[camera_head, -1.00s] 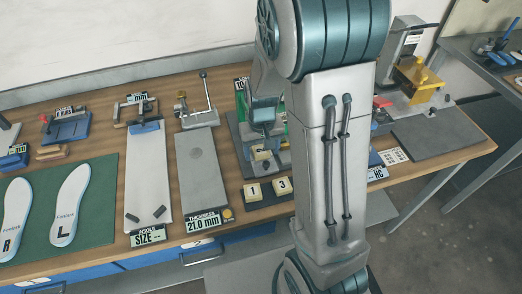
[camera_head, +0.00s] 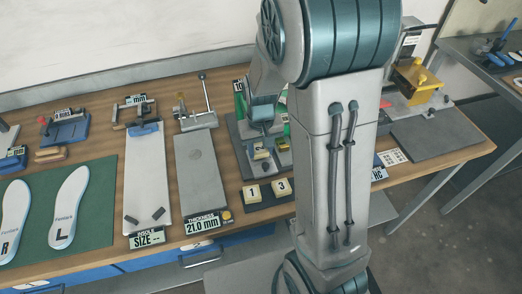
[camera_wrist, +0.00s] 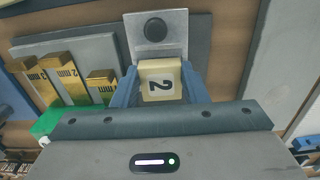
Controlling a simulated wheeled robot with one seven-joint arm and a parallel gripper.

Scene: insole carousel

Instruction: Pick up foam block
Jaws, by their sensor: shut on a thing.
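A cream block marked 2 (camera_wrist: 160,78) sits between the two blue-grey fingers of my gripper (camera_wrist: 159,92) in the wrist view. The fingers are shut on its sides. Its number reads turned in that view. In the head view my gripper (camera_head: 262,128) points down over the fixture behind blocks 1 and 3, partly hidden by my arm. The block marked 2 (camera_head: 260,149) shows small below it. I cannot tell whether the block is clear of the surface under it.
Block 1 (camera_head: 252,194) and block 3 (camera_head: 282,187) lie at the bench front. A grey plate (camera_head: 200,165) and a white board (camera_head: 147,180) lie to the left. Gold numbered pieces (camera_wrist: 65,80) stand left in the wrist view. A grey mat (camera_head: 435,135) lies right.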

